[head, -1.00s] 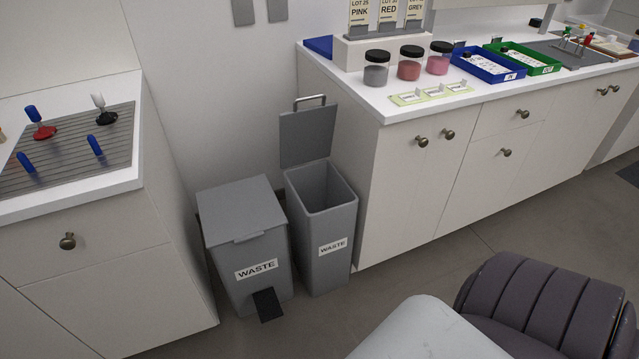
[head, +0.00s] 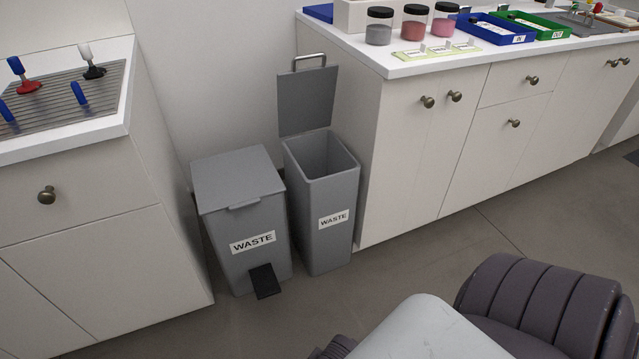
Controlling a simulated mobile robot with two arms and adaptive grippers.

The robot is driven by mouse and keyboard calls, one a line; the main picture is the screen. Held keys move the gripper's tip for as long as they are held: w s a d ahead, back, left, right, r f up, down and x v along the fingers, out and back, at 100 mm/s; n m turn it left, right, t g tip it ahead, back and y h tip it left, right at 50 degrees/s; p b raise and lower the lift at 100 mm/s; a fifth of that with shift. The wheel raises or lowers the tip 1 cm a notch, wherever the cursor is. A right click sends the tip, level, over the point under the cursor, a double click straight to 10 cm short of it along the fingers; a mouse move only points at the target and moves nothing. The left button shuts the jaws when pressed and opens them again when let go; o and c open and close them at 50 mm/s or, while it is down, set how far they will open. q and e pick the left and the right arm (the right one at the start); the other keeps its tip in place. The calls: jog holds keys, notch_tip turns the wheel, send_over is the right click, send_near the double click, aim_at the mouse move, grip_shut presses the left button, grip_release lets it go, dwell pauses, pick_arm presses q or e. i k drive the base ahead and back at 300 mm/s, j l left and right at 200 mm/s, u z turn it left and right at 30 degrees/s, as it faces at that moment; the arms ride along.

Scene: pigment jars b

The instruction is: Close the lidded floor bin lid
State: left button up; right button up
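Two grey bins labelled WASTE stand on the floor between two white cabinets. The right, narrower lidded floor bin (head: 333,205) is open. Its lid (head: 306,103) stands upright at the back, with a metal handle (head: 309,62) on its top edge. The left, wider pedal bin (head: 240,215) has its lid shut and a black pedal (head: 265,281) at its front. Neither of my grippers shows in the head view.
A white counter (head: 430,62) with several jars and blue and green trays stands right of the bins. A white cabinet (head: 70,215) stands at the left. The grey floor (head: 400,268) before the bins is clear apart from my own body at the lower right.

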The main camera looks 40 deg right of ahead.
aim_at(306, 97)
jog(key=z, duration=1.25)
jog(key=i+j, duration=0.55)
jog(key=j, duration=0.3)
